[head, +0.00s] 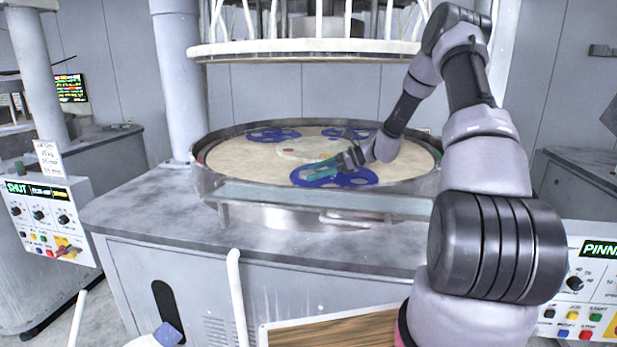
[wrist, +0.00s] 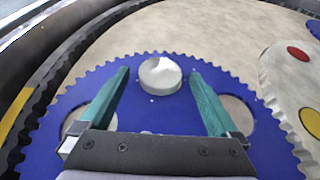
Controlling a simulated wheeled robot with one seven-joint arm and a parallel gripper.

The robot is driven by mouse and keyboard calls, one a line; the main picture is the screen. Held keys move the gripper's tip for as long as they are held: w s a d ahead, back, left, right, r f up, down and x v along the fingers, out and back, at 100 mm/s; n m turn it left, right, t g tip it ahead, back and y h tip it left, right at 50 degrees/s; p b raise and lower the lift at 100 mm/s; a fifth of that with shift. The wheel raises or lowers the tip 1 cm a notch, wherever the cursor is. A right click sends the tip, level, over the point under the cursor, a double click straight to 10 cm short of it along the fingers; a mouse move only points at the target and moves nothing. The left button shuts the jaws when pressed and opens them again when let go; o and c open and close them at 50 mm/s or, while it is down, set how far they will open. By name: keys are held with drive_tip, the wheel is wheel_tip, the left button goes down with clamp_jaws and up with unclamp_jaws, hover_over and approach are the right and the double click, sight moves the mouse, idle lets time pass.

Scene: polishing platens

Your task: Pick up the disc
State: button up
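The disc (wrist: 160,76) is small, round and whitish-silver, with a visible rim. In the wrist view it sits at the far part of a blue toothed carrier (wrist: 150,118). My gripper (wrist: 161,72) has two teal fingers spread apart, their tips left and right of the disc with a gap on each side. Whether the tips are level with the disc or above it, I cannot tell. In the head view my gripper (head: 322,167) is low over the front blue carrier (head: 360,178). I cannot make out the disc there.
The carrier lies on a round beige platen (head: 235,157) inside a raised metal rim (head: 205,182). Two more blue carriers (head: 273,135) (head: 347,133) lie at the back. A pale central gear (wrist: 285,90) is at right in the wrist view. An upper plate (head: 300,48) hangs above.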

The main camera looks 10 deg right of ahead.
drive_tip(key=shift+s+f, duration=0.1)
drive_tip(key=shift+f, duration=0.15)
drive_tip(key=c, duration=1)
drive_tip(key=shift+c, duration=0.2)
drive_tip(key=shift+r, duration=0.15)
